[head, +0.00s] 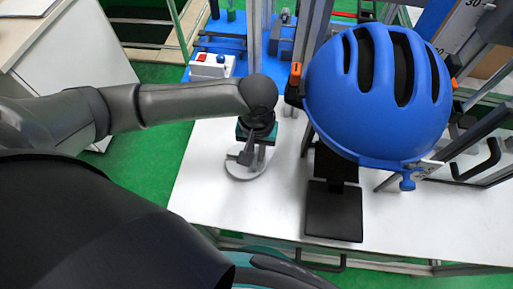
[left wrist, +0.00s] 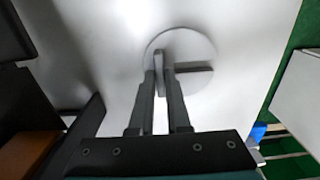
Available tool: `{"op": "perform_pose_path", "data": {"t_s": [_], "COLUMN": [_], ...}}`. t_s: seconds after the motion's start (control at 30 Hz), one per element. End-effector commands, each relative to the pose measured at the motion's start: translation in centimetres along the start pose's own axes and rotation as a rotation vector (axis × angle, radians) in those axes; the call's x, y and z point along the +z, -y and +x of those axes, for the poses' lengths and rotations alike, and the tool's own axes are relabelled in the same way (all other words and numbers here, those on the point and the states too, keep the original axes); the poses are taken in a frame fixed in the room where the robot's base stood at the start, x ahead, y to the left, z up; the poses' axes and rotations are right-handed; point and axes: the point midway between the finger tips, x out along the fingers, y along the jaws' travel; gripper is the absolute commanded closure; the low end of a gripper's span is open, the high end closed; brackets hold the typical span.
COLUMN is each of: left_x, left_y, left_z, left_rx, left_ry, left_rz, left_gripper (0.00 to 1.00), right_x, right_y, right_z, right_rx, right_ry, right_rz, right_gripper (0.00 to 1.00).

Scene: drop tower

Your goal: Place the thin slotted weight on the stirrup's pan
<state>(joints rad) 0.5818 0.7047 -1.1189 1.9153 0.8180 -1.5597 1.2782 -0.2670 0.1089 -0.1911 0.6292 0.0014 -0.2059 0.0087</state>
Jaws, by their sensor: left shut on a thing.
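The thin slotted weight (head: 243,172) is a flat, pale grey disc over the white table, below my left gripper (head: 246,157). In the left wrist view the weight (left wrist: 192,48) shows a dark slot running from near its middle towards the right edge. There the left gripper (left wrist: 161,72) is shut on a thin upright grey part at the disc's middle. I cannot tell whether the disc touches the table. A black square plate (head: 334,212), perhaps the stirrup's pan, lies below the blue helmet to the right of the weight. The helmet hides what is above it.
The blue helmet (head: 378,95) sits in the tower frame. The white table (head: 205,185) is clear around the weight. A control box with a red button (head: 208,64) stands at the back left. A black handle (head: 478,165) is at the right.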

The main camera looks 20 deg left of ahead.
Motion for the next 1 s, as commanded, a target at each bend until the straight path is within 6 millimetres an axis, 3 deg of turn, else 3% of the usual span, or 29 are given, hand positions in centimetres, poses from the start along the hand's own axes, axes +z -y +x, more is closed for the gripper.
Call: {"op": "perform_pose_path", "data": {"t_s": [0.27,0.3,0.57,0.87,1.0], "left_x": [-0.1,0.0,0.0,-0.1,-0.1], "left_y": [-0.1,0.0,0.0,0.0,0.0], "left_z": [-0.1,0.1,0.1,-0.1,-2.0], "left_rx": [0.003,0.001,0.000,0.001,0.002], "left_ry": [-0.003,0.000,0.000,-0.002,-0.002], "left_rz": [-0.001,-0.001,-0.001,0.000,0.000], "left_gripper": [1.00,0.83,0.55,0.55,0.55], "right_x": [0.0,0.0,0.0,0.1,0.1], "right_y": [-0.4,-0.4,-0.3,-0.3,-0.3], "right_z": [-0.3,-0.2,-0.2,-0.1,-1.1], "right_rx": [0.005,0.004,0.004,0.004,0.003], "right_ry": [0.000,0.000,0.001,0.003,0.004], "right_rz": [-0.001,-0.001,-0.002,-0.002,-0.003], "right_gripper": [1.00,1.00,1.00,1.00,1.00]}}
